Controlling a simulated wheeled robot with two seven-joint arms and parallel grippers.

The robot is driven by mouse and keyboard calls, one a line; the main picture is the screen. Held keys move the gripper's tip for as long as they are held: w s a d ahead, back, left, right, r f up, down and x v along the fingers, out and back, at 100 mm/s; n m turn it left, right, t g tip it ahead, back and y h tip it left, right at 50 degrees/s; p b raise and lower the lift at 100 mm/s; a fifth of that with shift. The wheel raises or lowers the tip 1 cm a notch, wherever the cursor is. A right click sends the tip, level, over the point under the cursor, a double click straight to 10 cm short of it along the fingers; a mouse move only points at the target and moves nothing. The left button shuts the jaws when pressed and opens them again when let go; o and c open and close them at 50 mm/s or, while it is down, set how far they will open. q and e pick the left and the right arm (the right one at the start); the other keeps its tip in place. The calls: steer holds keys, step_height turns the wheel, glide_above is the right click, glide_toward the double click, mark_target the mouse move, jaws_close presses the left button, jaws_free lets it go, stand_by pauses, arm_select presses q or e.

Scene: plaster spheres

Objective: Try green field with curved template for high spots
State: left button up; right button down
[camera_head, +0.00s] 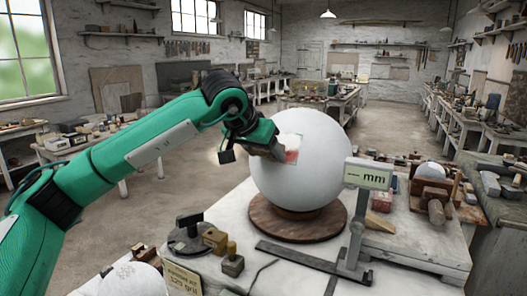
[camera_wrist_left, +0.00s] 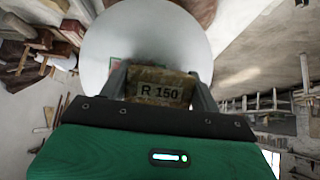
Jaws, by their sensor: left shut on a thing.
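A large white plaster sphere (camera_head: 325,175) rests on a round wooden base (camera_head: 270,222) on the bench; it also fills the upper middle of the left wrist view (camera_wrist_left: 105,35). A field with a thin green outline and a reddish patch (camera_head: 292,155) shows on its upper left side, partly hidden by my gripper. My left gripper (camera_head: 272,150) is shut on a brownish template marked "R 150" (camera_wrist_left: 160,91). The template is at the field, close against the sphere; I cannot tell whether they touch. My right gripper is in neither view.
A gauge stand (camera_head: 368,174) with a blank "mm" display stands just right of the sphere. A dark round tool (camera_head: 190,238) and small blocks lie front left. A wooden holder with a smaller white ball (camera_head: 430,170) is at right. A partial white sphere (camera_head: 133,280) shows at the front edge.

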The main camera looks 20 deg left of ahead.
arm_select(q)
steer(key=d, duration=0.1)
steer(key=s+d, duration=0.1)
steer(key=d, duration=0.1)
steer(key=shift+d+r, duration=0.1)
steer(key=shift+d, duration=0.2)
steer(key=shift+a, duration=0.15)
steer(key=shift+a+r, duration=0.1)
steer(key=shift+a, duration=0.4)
steer(key=shift+s+a+r, duration=0.15)
steer(key=shift+s+a, duration=0.15)
steer(key=shift+a, duration=0.35)
steer(key=shift+d, duration=0.1)
